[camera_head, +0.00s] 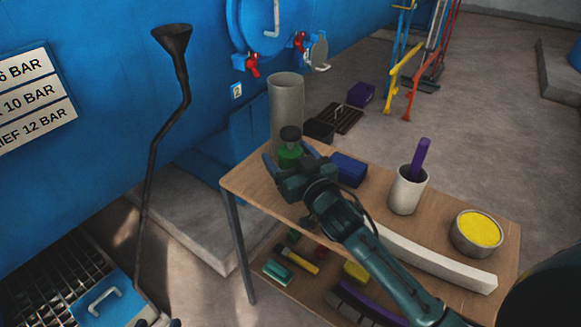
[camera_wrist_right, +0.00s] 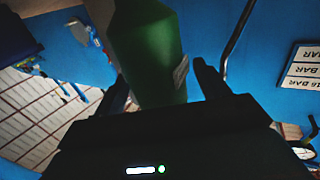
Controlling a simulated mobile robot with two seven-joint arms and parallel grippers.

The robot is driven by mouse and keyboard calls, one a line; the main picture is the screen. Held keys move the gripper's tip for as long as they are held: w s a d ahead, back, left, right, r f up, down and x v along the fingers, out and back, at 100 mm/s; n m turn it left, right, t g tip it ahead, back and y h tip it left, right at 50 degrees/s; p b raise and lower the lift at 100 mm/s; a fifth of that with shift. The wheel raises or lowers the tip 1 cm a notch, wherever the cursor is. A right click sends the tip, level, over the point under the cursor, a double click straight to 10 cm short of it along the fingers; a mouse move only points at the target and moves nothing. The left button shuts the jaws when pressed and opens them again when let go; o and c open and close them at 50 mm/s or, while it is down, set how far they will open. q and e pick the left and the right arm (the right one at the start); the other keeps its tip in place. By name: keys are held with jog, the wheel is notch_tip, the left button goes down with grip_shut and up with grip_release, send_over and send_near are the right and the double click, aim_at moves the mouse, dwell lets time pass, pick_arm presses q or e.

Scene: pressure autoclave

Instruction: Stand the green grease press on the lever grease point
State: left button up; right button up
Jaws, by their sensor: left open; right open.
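The green grease press (camera_head: 290,153) has a dark cap and stands at the far left end of the wooden table. My right gripper (camera_head: 287,164) is open, with its fingers on either side of the press. In the right wrist view the green body (camera_wrist_right: 150,50) shows between the two open fingers (camera_wrist_right: 162,85); contact cannot be told. A long bent dark lever (camera_head: 152,165) with a cup-like end (camera_head: 173,40) rises by the blue wall. I cannot make out which spot is the grease point.
The table (camera_head: 470,218) also bears a grey cylinder (camera_head: 286,95), a blue box (camera_head: 349,169), a cup (camera_head: 408,190) with a purple handle, a yellow-filled tin (camera_head: 478,231) and a pale curved strip (camera_head: 435,262). A lower shelf holds several tools. A blue hatch (camera_head: 105,300) lies lower left.

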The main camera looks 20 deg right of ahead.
jog(key=shift+w+a, duration=0.1)
jog(key=shift+w, duration=0.45)
jog(key=c, duration=1.3)
jog(key=shift+r, duration=0.15)
jog(key=shift+c, duration=0.5)
